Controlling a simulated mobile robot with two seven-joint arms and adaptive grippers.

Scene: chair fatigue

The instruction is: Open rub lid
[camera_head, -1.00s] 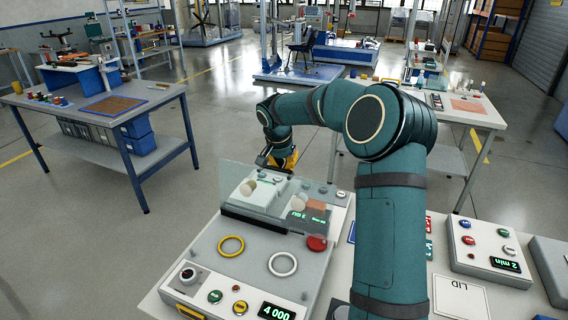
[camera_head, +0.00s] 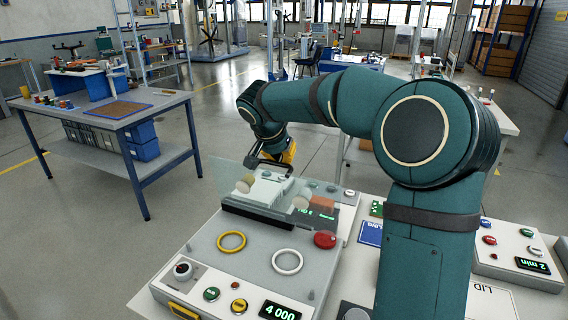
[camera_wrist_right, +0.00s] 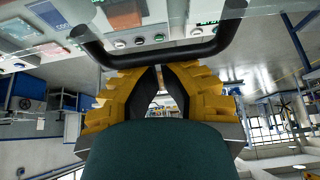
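The rub tester (camera_head: 200,262) is a light grey box on the bench in the head view. Its clear lid (camera_head: 228,184) stands tilted up over the back part, with two pale round heads seen through it. My right gripper (camera_head: 284,155), with yellow fingers, is behind the lid's top edge. In the right wrist view the lid's dark curved handle (camera_wrist_right: 150,59) crosses right at my fingertips (camera_wrist_right: 158,68). The fingertips are drawn together; no part of the handle shows clearly between them. Whether they touch the handle is unclear. My left gripper is out of view.
The tester's top carries a yellow ring (camera_head: 232,241), a white ring (camera_head: 287,262) and a red button (camera_head: 325,240). Another control box (camera_head: 515,250) stands at the right. A blue-legged table (camera_head: 125,112) is at the left, with open floor between.

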